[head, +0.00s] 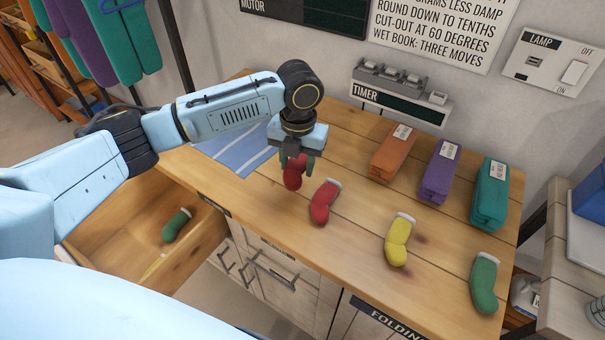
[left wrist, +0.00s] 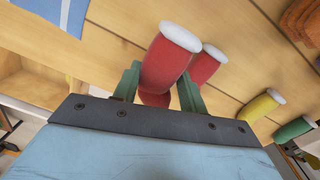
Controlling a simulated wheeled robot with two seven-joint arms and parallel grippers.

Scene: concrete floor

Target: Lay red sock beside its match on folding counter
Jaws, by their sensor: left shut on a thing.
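My left gripper (head: 296,162) is shut on a red sock (head: 292,179), held above the wooden folding counter (head: 270,210). In the left wrist view the held red sock (left wrist: 165,58) shows a white cuff between the green fingers. The matching red sock (head: 322,202) with a white cuff lies on the counter just right of the gripper. In the left wrist view this match (left wrist: 207,65) is partly hidden behind the held sock. I cannot tell the exact height of the held sock above the counter. My right gripper is not in view.
A yellow sock (head: 398,240) and a green sock (head: 484,284) lie farther right. Orange (head: 393,154), purple (head: 440,172) and teal (head: 490,195) folded bundles stand behind. A blue striped cloth (head: 236,150) lies at left. An open drawer (head: 190,262) holds another green sock (head: 176,225).

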